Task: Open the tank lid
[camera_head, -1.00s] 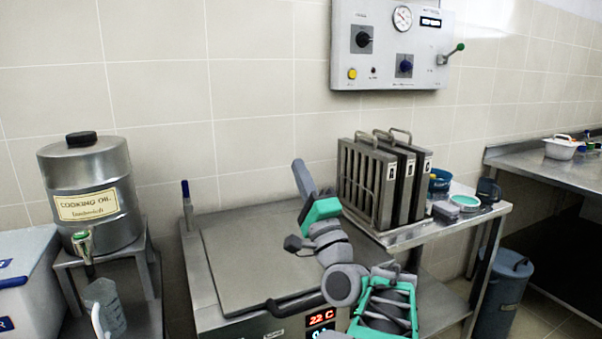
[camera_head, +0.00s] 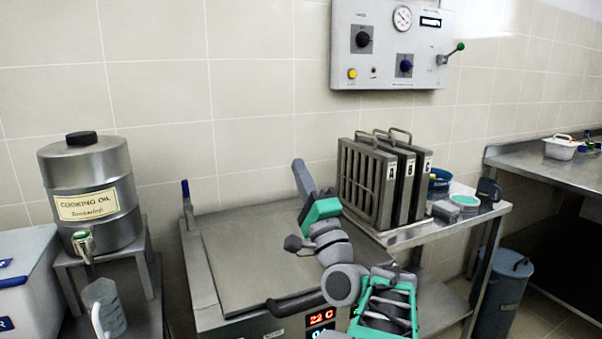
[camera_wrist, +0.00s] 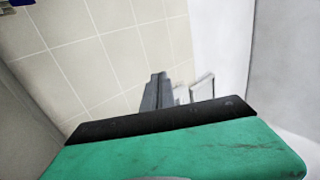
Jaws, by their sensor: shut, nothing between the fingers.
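The tank (camera_head: 205,290) is a steel box in the lower middle of the head view, with a red 22 C readout on its front. Its flat grey lid (camera_head: 255,250) lies down over the top. A dark bar handle (camera_head: 290,304) runs along the lid's front edge, its right end partly hidden by my arm. My gripper (camera_head: 300,170) is above the right side of the lid, away from the handle, its fingers pointing up towards the wall. In the wrist view my fingers (camera_wrist: 157,88) are together and empty, with tiled wall beyond.
Dark racks (camera_head: 385,180) stand on a steel side table (camera_head: 400,236) close right of my gripper. A cooking oil drum (camera_head: 90,190) stands on a stand at the left. A control panel (camera_head: 390,45) hangs on the wall. The space above the lid's left half is clear.

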